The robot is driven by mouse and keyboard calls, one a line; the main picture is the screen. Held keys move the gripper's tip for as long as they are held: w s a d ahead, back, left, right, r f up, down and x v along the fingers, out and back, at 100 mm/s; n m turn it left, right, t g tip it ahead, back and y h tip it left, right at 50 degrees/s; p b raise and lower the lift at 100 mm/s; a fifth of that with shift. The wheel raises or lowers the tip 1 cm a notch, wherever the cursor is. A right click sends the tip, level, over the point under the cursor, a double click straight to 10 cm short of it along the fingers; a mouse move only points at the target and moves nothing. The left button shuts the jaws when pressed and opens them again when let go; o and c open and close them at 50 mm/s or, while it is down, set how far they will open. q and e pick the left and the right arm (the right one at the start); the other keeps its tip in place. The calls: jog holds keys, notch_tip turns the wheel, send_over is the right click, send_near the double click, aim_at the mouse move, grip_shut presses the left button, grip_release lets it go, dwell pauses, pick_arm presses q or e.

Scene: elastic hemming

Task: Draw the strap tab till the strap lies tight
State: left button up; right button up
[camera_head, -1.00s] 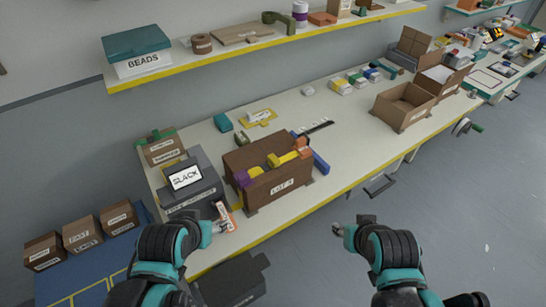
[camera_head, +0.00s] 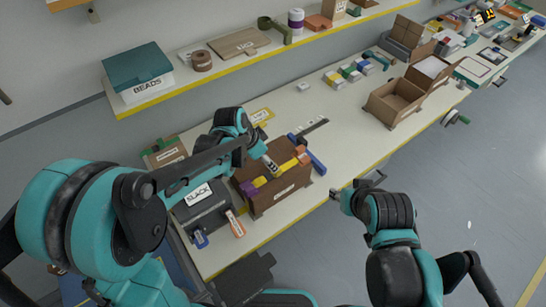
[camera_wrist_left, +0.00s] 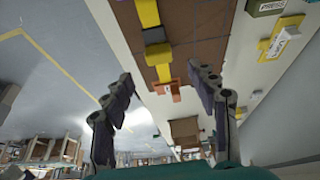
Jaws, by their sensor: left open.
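A brown box (camera_head: 272,197) with a front label stands on the bench in the head view. A yellow strap (camera_head: 287,167) crosses its top, with an orange tab (camera_head: 304,156) at the right end and a purple piece (camera_head: 248,188) at the left. The left wrist view shows the strap (camera_wrist_left: 149,14), a dark buckle (camera_wrist_left: 154,35) and the orange tab (camera_wrist_left: 166,90). My left gripper (camera_head: 268,162) is above the box, open and empty; its fingers (camera_wrist_left: 160,78) appear either side of the tab, contact unclear. My right gripper (camera_head: 336,193) is off the bench front; its jaw state is unclear.
A dark unit with a sign reading SLACK (camera_head: 198,194) stands left of the box. A blue bar (camera_head: 313,161) lies close to the box's right side. A shelf (camera_head: 245,52) runs along the wall.

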pick_arm(q)
jog(key=b+x, duration=0.1)
jog(key=x, duration=0.7)
